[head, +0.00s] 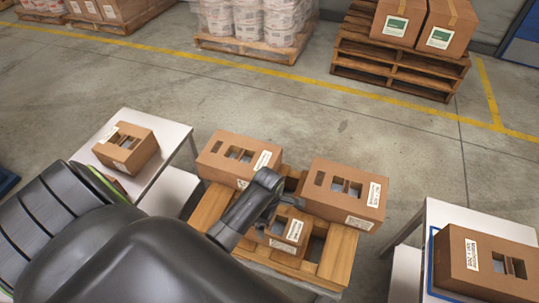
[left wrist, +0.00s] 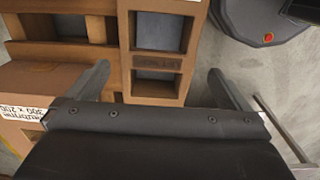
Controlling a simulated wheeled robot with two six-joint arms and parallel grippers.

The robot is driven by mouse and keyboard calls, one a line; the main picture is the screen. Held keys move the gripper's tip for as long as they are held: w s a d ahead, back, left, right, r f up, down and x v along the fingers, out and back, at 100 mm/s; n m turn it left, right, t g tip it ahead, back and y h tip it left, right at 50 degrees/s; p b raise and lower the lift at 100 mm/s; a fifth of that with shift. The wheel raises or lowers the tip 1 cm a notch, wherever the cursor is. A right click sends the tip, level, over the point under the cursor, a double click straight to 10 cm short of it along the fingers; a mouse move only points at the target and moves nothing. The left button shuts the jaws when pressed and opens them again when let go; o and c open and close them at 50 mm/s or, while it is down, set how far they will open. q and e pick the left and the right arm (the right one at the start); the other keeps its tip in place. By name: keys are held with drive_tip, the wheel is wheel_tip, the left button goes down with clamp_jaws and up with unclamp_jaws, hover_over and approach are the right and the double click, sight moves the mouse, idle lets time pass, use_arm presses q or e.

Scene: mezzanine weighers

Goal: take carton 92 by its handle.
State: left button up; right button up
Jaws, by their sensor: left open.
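Several brown cartons with cut-out tops and white labels are in the head view; I cannot read a 92 on any. A small carton (head: 285,232) sits low on the wooden pallet (head: 338,262), under my left gripper (head: 274,201). In the left wrist view, my left gripper (left wrist: 158,83) is open. Its fingers are on either side of a carton (left wrist: 124,50) with dark openings and a crossbar (left wrist: 158,62) with unreadable marks. I cannot tell how far above the crossbar the fingers are. My right gripper is not in view.
Two larger cartons, one left (head: 232,157) and one right (head: 346,190), stand behind the small one. A carton (head: 126,148) is on the left white table (head: 172,135). Another (head: 485,264) is on the right table (head: 435,212). Open floor lies beyond.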

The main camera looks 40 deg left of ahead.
use_arm(q)
drive_tip(key=shift+w+f, duration=0.2)
drive_tip(key=shift+f, duration=3.1)
drive_tip(key=c, duration=1.6)
drive_tip(key=shift+c, duration=0.2)
drive_tip(key=shift+r, duration=0.15)
